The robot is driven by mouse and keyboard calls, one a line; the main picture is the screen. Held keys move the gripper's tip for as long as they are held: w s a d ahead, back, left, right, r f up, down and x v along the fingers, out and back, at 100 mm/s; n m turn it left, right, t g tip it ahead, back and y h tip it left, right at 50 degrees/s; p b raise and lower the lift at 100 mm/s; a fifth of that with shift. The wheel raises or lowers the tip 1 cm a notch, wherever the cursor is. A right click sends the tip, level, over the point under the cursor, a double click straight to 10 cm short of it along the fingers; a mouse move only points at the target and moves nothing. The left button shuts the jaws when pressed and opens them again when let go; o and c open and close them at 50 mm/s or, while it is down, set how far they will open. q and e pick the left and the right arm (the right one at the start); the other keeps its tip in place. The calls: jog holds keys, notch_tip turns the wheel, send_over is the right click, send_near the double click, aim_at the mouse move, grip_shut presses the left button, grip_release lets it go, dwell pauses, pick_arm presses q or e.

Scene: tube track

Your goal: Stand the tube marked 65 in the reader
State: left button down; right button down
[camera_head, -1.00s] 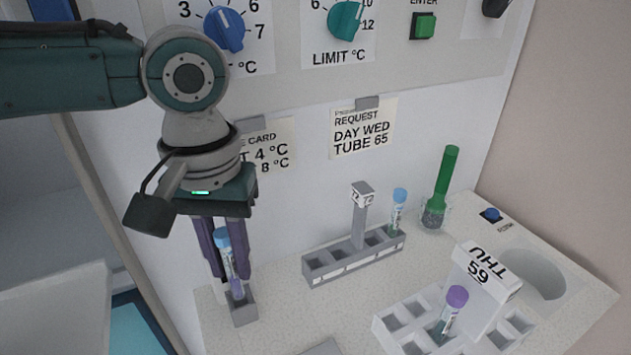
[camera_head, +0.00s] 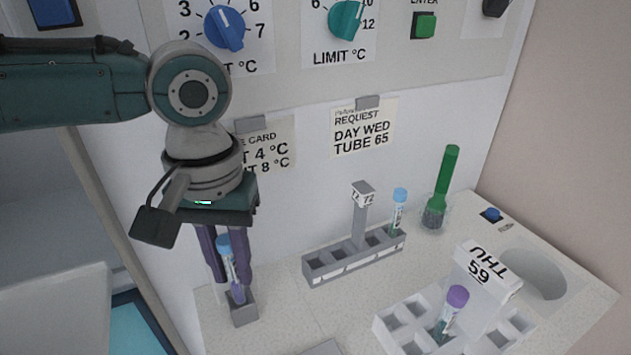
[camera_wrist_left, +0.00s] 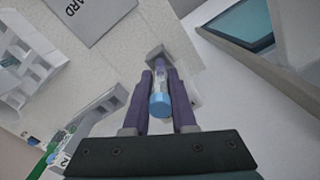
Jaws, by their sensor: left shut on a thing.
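My left gripper (camera_head: 229,275) is shut on a blue-capped tube (camera_head: 227,262), which is upright with a slight tilt. The tube's lower end is at the mouth of a small single-slot grey block (camera_head: 244,312), probably the reader. I cannot tell how deep it sits. In the left wrist view the tube (camera_wrist_left: 160,82) is between the purple fingers (camera_wrist_left: 160,100), in line with the grey block (camera_wrist_left: 158,53). The number on its label is too small to read. The request card (camera_head: 362,130) reads DAY WED, TUBE 65. My right gripper is not in view.
A pale rack (camera_head: 392,325) holds a purple-capped tube (camera_head: 452,312), beside a THU 59 block (camera_head: 482,272). A green stick (camera_head: 446,180) stands in a clear cup. Bare counter lies between the racks.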

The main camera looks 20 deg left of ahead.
pick_arm(q)
jog(key=shift+f, duration=0.35)
jog(key=shift+f, duration=0.3)
jog(key=c, duration=0.7)
grip_release()
jog(key=shift+o, duration=0.2)
notch_tip(320, 180, up, 10)
jog(key=shift+d+p, duration=0.1)
jog(key=shift+p, duration=0.3)
jog(key=shift+d+f, duration=0.1)
dwell(0.4)
